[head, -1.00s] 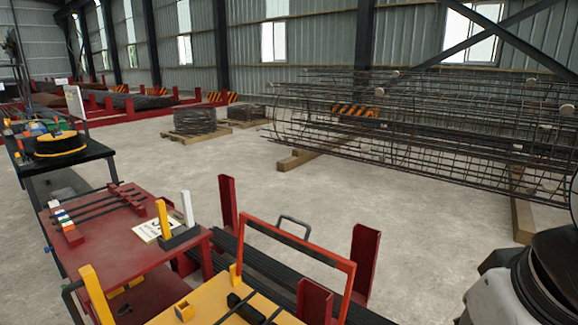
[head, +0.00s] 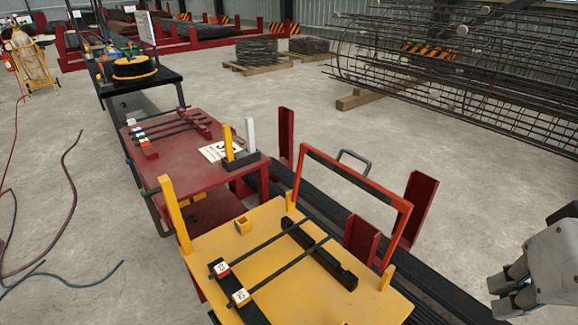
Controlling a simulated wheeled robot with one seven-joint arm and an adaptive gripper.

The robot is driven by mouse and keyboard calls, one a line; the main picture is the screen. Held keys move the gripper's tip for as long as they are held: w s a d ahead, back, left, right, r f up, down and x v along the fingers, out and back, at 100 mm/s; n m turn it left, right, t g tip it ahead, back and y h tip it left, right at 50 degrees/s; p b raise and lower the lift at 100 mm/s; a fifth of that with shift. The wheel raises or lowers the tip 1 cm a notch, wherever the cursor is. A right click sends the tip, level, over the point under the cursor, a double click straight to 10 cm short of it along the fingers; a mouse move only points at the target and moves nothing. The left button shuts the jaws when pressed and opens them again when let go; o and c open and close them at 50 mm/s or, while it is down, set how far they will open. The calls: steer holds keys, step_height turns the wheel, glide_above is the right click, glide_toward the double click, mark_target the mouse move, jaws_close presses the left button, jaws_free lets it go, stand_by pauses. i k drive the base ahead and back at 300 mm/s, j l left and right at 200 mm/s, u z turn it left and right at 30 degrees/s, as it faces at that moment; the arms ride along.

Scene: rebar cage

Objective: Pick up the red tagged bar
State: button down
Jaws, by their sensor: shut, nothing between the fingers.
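A dark bar with a red tag and white label, the red tagged bar (head: 262,245), lies across two black supports on the yellow tabletop (head: 205,250). Its tag is at the near left end. A similar bar with a yellow tag (head: 285,268) lies parallel to it, nearer to me. My gripper (head: 510,292) is shut and empty at the lower right, well to the right of the yellow table and apart from both bars.
A red table (head: 180,160) beyond holds several bars with coloured tags. Red uprights (head: 418,205) flank long black bars. A rebar cage (head: 480,70) lies at back right.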

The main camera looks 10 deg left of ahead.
mark_target(223, 269)
steer(key=u, duration=0.95)
steer(key=k+j+z, duration=0.15)
steer(key=j, duration=0.2)
steer(key=j+z, duration=0.15)
steer(key=j, duration=0.2)
steer(key=i+j+z, duration=0.15)
steer(key=i+j, duration=0.2)
